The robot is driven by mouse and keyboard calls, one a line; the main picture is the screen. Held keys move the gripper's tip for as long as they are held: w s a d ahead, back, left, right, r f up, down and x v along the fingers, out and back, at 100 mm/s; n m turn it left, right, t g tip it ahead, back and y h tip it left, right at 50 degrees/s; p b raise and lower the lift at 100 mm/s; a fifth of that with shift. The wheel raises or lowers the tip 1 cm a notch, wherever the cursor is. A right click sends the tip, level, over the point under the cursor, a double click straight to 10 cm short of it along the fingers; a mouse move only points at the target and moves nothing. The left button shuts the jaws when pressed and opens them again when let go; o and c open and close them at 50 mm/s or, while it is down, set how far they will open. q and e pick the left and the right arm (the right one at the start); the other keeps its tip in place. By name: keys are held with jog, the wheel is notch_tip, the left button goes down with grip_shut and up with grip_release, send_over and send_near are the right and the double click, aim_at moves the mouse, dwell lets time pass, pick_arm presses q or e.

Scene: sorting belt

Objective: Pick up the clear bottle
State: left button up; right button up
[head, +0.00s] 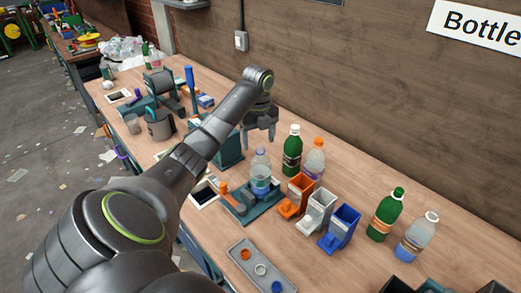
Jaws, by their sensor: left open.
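A clear bottle (260,173) with a bluish cap and a blue lower part stands upright on a teal fixture (262,209) near the middle of the bench. Two other clear bottles are in view: one with an orange cap (314,161), and one with a white cap and a blue label (416,238) at the right. My left gripper (259,143) points down, open and empty, just above and behind the bottle on the fixture in the picture; I see no contact. My right gripper is not in view.
A green bottle (292,152) stands right of my gripper; another green bottle (385,214) stands farther right. Orange (297,196), white (316,212) and blue (340,229) bins sit in front. A grey tray (243,270) lies at the front edge. The wooden wall (350,90) bounds the back.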

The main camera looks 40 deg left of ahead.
aim_at(260, 146)
pick_arm(q)
jog(key=shift+d+f+b, duration=0.1)
jog(key=shift+f+b, duration=0.25)
jog(key=shift+f, duration=0.1)
jog(key=shift+s+d+f+b, duration=0.15)
jog(key=shift+f+b, duration=0.15)
jog(key=shift+f, duration=0.25)
jog(key=shift+w+d+f+b, duration=0.15)
jog(key=shift+f+b, duration=0.15)
jog(key=shift+f, duration=0.25)
notch_tip(260, 146, down, 2)
jog(key=shift+f+p, duration=0.1)
jog(key=shift+p, duration=0.4)
jog(key=shift+s, duration=0.1)
jog(key=c, duration=1.3)
jog(key=shift+c, duration=0.5)
jog(key=shift+r, duration=0.2)
